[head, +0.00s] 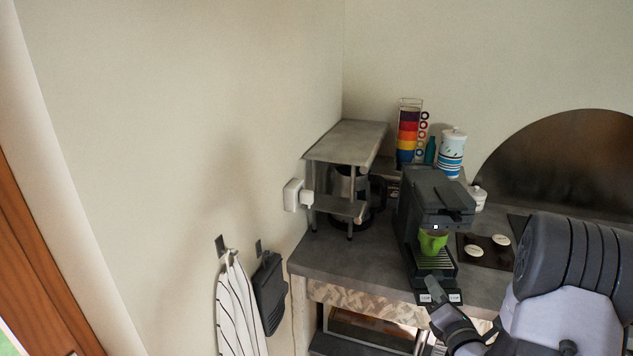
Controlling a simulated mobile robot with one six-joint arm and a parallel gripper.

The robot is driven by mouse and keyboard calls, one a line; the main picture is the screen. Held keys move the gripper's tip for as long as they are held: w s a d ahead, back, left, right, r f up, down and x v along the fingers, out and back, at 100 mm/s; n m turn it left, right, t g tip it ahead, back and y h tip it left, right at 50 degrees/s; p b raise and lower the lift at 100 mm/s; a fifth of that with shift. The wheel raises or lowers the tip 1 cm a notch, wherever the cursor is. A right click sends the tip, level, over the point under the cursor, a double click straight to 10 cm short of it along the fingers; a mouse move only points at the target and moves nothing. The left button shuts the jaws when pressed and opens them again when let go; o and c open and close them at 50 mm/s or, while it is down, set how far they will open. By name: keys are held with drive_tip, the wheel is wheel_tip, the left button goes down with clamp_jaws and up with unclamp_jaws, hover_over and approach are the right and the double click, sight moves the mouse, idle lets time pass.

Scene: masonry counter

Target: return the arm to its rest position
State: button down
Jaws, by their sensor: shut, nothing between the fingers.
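My arm (565,290) reaches in from the lower right of the head view. My gripper (436,290) is at the arm's left end, in front of the coffee machine's base and near the counter's front edge. Its fingers are shut and hold nothing. From this angle I cannot tell whether the fingertips touch the machine. The black coffee machine (432,196) stands on the counter, with a green cup (433,242) upright under its spout, above the drip grate. The gripper is below and apart from the cup.
The grey counter (370,262) holds a small metal shelf (350,138) over a dark kettle-like pot, stacked colourful cups (407,135) and a striped canister (452,155). Open space lies left of the arm.

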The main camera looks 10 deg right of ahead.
drive_tip(key=s+a+r+n+g+y, duration=0.1)
drive_tip(key=a+r+n+y, duration=0.35)
drive_tip(key=a, duration=0.35)
drive_tip(key=a+r+n+g+y, duration=0.2)
drive_tip(key=a+r+n+y, duration=0.15)
drive_tip(key=a+n, duration=0.4)
drive_tip(key=s+a+r+n+g+y, duration=0.1)
drive_tip(key=a+r+n+y, duration=0.3)
drive_tip(key=a, duration=0.6)
drive_tip(key=s+a+n+g+y, duration=0.1)
drive_tip(key=s+a+n+g, duration=0.7)
drive_tip(key=s+a+n, duration=0.4)
drive_tip(key=s+d+f+n+g+h, duration=0.1)
drive_tip(key=s+n+g+h, duration=0.15)
drive_tip(key=s+n, duration=0.45)
drive_tip(key=s+d+r+n+t+h, duration=0.1)
drive_tip(key=s+d+n+t+h, duration=0.2)
drive_tip(key=d+n+h, duration=0.2)
drive_tip(key=d+n, duration=0.2)
drive_tip(key=shift+s+d+r+n+h, duration=0.15)
drive_tip(key=shift+s+d+n+h, duration=0.1)
drive_tip(key=shift+n+h, duration=0.1)
